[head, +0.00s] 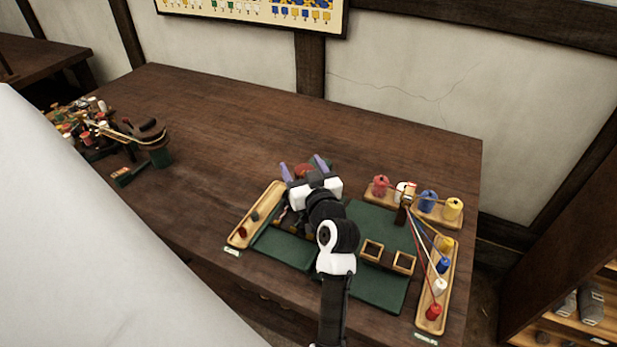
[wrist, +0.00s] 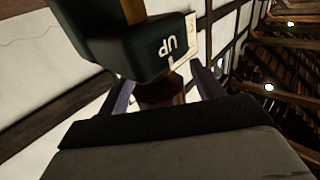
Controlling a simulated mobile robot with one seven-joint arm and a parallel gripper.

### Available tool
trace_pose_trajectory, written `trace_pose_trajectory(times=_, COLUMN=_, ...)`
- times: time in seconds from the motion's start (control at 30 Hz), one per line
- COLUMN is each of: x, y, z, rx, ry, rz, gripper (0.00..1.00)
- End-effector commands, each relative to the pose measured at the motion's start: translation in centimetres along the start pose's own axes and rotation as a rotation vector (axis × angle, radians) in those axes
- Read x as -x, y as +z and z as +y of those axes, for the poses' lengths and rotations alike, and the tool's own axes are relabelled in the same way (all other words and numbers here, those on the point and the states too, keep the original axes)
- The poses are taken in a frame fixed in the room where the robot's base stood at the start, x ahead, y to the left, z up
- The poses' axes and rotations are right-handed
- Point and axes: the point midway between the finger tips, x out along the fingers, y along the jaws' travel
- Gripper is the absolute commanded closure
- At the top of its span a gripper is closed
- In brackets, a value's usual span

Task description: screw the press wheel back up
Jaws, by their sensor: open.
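My gripper (head: 303,167) is over the back of the green mat in the head view, its two purple fingers spread apart. A red rounded part (head: 307,170), perhaps the press wheel, shows between and behind the fingers; my arm hides most of what is there. In the wrist view my gripper (wrist: 163,85) has a dark reddish-brown part (wrist: 160,93) between its open fingers. I cannot tell whether they touch it. A dark green block (wrist: 115,40) with upside-down "UP" lettering and a tan band fills the upper middle of the wrist view, close to the fingers.
A wooden tray (head: 240,236) lies left of the green mat (head: 378,290). Two square wooden frames (head: 371,250) sit on the mat. Spools on a rack (head: 377,193) and tray (head: 421,322) stand right, with cords strung between. The table's (head: 205,115) back is clear.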

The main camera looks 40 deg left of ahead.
Motion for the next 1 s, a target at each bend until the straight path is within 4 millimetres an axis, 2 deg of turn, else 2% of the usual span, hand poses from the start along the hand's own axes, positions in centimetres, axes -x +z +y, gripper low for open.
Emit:
trace_pose_trajectory(times=0.17, x=2.5, y=0.4, z=0.1, rx=0.004, ry=0.003, rz=0.0, gripper=0.33)
trace_pose_trajectory(times=0.4, x=8.1, y=0.5, z=0.1, rx=0.004, ry=0.004, rz=-0.001, gripper=0.33)
trace_pose_trajectory(times=0.6, x=11.7, y=0.3, z=0.1, rx=0.001, ry=0.003, rz=0.0, gripper=0.33)
trace_pose_trajectory(times=0.8, x=13.4, y=0.1, z=0.0, rx=-0.001, ry=0.001, rz=-0.001, gripper=0.33)
trace_pose_trajectory(times=1.0, x=13.6, y=0.0, z=0.0, rx=-0.001, ry=0.0, rz=0.0, gripper=0.33)
